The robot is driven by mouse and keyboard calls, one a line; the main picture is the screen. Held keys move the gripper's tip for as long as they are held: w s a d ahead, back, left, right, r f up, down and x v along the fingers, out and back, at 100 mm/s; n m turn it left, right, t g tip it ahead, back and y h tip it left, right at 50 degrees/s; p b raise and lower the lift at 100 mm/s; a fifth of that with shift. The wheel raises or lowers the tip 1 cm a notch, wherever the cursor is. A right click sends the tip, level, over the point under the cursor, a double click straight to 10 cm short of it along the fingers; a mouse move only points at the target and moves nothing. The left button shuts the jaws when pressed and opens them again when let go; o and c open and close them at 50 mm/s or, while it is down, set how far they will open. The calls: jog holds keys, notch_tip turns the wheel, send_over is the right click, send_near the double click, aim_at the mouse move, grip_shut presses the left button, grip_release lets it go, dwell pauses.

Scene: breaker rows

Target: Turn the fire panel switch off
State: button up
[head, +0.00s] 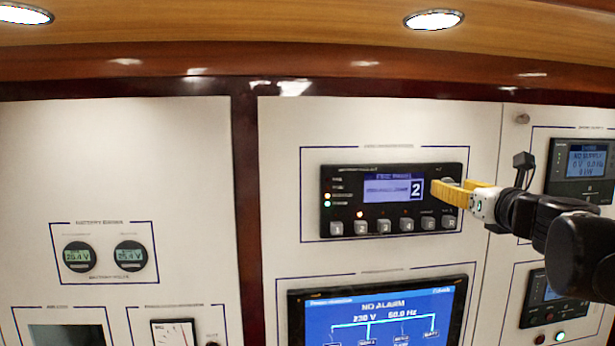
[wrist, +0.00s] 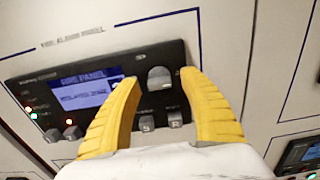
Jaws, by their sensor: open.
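The fire panel (head: 345,205) is a black unit on the white wall in the head view, with a lit blue screen (head: 393,190), indicator lights and a row of grey buttons. In the wrist view the fire panel (wrist: 30,90) is tilted and close. The grey switch (wrist: 159,78) at its right side lies between my fingertips in that view; in the head view my gripper largely covers it. My gripper (head: 437,189) has yellow fingers and reaches in from the right. It is open, with its fingers (wrist: 158,76) on either side of the switch; contact cannot be told.
A large blue display (head: 380,315) sits below the fire panel. Two round battery gauges (head: 103,256) are at the left. Other black panels (head: 580,170) are at the right, near my arm.

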jog(key=shift+w, duration=0.65)
grip_shut()
